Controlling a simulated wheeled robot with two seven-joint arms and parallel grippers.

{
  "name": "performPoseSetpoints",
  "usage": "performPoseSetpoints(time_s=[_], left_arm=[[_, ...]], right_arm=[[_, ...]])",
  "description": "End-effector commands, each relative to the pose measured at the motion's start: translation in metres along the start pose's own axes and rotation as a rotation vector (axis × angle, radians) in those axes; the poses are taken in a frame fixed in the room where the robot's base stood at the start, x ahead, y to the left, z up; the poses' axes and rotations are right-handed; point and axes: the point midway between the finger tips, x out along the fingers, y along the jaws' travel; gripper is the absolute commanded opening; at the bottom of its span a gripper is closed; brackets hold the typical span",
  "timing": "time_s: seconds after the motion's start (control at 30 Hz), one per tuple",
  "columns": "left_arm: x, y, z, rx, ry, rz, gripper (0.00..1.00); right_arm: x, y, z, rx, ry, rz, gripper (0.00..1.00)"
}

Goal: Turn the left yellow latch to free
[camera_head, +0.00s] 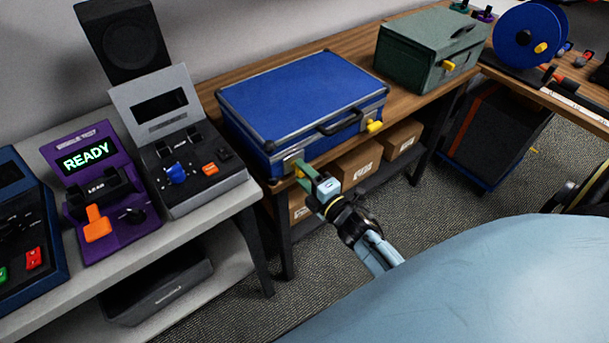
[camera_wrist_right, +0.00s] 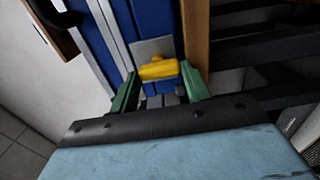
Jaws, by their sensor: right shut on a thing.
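The blue case (camera_head: 300,92) lies closed on the wooden bench, its latched front facing me. Its left yellow latch (camera_head: 299,172) is at the front left corner, partly hidden by my gripper. The right yellow latch (camera_head: 374,126) is free of any gripper. My right gripper (camera_head: 310,179) is at the left latch. In the right wrist view the left yellow latch (camera_wrist_right: 158,69) sits on a metal plate between the green fingers of the gripper (camera_wrist_right: 160,90), which is shut on it. My left gripper is not in view.
A green metal box (camera_head: 420,55) stands at the bench's right, and a blue spool (camera_head: 524,36) is farther right. Purple and grey devices stand on the left table (camera_head: 225,200). Cardboard boxes (camera_head: 357,165) sit on the shelf below the case.

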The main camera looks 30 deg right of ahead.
Motion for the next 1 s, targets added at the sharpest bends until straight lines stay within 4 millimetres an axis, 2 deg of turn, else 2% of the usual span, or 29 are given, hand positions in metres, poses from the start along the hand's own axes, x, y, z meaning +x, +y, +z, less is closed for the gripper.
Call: performPoseSetpoints(time_s=[0.2,0.23,0.4,0.77,0.87,1.0], left_arm=[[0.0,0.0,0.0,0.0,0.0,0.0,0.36],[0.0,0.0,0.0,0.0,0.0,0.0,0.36],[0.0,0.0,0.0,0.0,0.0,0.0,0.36],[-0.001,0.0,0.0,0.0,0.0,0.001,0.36],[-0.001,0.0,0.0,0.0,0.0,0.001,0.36],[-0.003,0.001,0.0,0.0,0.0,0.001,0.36]], right_arm=[[0.0,-0.001,0.0,-0.005,0.0,-0.002,0.24],[0.0,-0.001,0.0,-0.005,0.0,-0.002,0.48],[0.0,0.0,0.0,-0.004,0.0,-0.001,0.69],[-0.006,-0.001,0.0,-0.002,0.0,-0.002,0.69],[-0.019,-0.001,0.0,-0.001,0.0,-0.003,0.69],[-0.049,-0.001,0.0,-0.001,0.0,-0.005,0.69]])
